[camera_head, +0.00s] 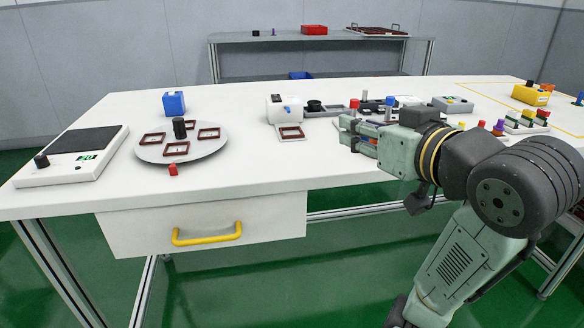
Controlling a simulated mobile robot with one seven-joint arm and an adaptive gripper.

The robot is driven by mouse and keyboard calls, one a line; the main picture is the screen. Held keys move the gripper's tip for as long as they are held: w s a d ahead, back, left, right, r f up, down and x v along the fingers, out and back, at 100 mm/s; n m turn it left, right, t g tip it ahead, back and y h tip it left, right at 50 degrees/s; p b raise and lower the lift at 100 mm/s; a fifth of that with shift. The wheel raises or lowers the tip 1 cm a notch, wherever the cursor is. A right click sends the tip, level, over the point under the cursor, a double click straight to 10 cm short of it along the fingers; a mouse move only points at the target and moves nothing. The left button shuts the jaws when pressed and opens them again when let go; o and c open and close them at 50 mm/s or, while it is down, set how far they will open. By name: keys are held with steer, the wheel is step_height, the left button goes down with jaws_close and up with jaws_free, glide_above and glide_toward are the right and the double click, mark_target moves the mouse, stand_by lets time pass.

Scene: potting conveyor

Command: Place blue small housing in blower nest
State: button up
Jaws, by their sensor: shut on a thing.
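My gripper (346,130) is at the right of centre, low over the white table, pointing left. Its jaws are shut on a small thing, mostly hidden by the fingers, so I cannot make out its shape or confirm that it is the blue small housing. A white device (275,107) with a blue detail stands left of my gripper. A dark-red-rimmed frame (291,132) lies at its front; this looks like the blower and its nest. My gripper is to the right of it and apart from it.
A round grey turntable (150,154) bears several frames and a black knob. A blue box (174,103) stands behind it. A flat white device (70,157) is at far left. Small parts and a yellow bin (530,95) crowd the right. The table's front edge above the drawer is clear.

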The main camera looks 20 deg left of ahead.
steer(key=s+a+f+n+g+y+b, duration=0.1)
steer(key=s+a+f+n+g+y, duration=0.1)
steer(key=s+a, duration=0.5)
steer(key=s+f, duration=0.1)
steer(key=s, duration=0.1)
steer(key=shift+s+f+g, duration=0.25)
steer(key=shift+s+g, duration=0.05)
steer(key=shift+s, duration=0.1)
steer(key=shift+a, duration=0.1)
